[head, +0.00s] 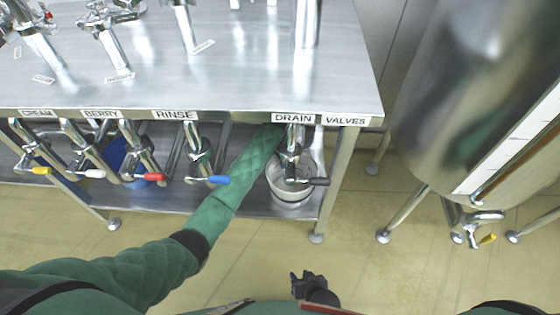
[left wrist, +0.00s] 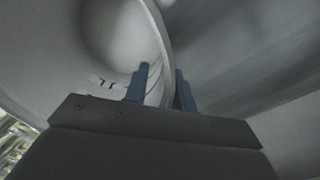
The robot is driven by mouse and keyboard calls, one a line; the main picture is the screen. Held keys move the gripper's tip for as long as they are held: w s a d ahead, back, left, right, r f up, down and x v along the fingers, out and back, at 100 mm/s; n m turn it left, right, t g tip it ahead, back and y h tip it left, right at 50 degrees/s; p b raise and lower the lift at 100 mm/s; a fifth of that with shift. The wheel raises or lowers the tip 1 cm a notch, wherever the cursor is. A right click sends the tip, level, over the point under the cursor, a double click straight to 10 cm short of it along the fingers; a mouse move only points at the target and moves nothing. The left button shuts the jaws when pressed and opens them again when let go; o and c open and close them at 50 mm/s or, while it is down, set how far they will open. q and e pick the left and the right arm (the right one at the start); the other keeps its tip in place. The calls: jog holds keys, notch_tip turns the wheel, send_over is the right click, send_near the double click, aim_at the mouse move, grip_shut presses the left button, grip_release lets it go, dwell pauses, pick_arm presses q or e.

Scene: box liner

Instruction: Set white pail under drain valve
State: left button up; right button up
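The white pail (head: 291,198) stands upright on the lower shelf below the drain valve (head: 294,150), whose dark handle crosses in front of its mouth. My left arm reaches under the counter to the pail's back left; the hand is hidden there in the head view. In the left wrist view, the two blue fingers of my left gripper (left wrist: 161,88) stand either side of the rim of the pail (left wrist: 120,35). A small gap shows between them, and I cannot tell whether they press on it. My right gripper (head: 302,276) is low, in front of my body, empty, its fingers apart.
A blue container (head: 115,153) sits on the lower shelf (head: 160,197) to the left. Valves with coloured handles (head: 218,180) hang along the counter's front edge. A counter leg (head: 333,185) stands right of the pail. A large steel tank (head: 455,110) stands further right. Floor in front is clear.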

pick_arm(q)
notch_tip(320, 180, up, 7)
jog(key=shift+w+a+p, duration=0.15)
jog(key=shift+w+p, duration=0.15)
jog(key=shift+p, duration=0.05)
dwell(0.5)
